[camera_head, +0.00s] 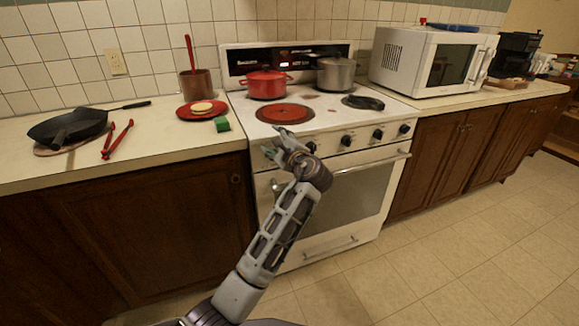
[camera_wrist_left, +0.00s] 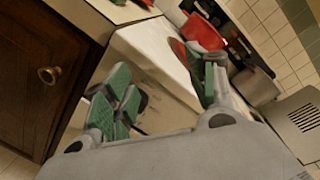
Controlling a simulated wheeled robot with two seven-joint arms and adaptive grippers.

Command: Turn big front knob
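The white stove (camera_head: 331,222) has a row of dark knobs on its front panel. One knob (camera_head: 311,147) is just right of my left gripper, with others (camera_head: 346,140), (camera_head: 378,134) and (camera_head: 404,129) further right. I cannot tell which is biggest. My left gripper (camera_head: 272,141) is at the left end of the panel, by the cooktop's front edge. In the left wrist view my left gripper (camera_wrist_left: 163,68) has its green-padded fingers spread, with nothing held between them. A knob behind the fingers cannot be made out clearly. My right gripper is out of view.
A red pot (camera_head: 266,86) and a grey pot (camera_head: 336,75) stand at the back of the stove. A red burner (camera_head: 285,113) is near my gripper. A green block (camera_head: 222,124) and red plate (camera_head: 189,112) lie on the left counter. A microwave (camera_head: 416,62) stands right.

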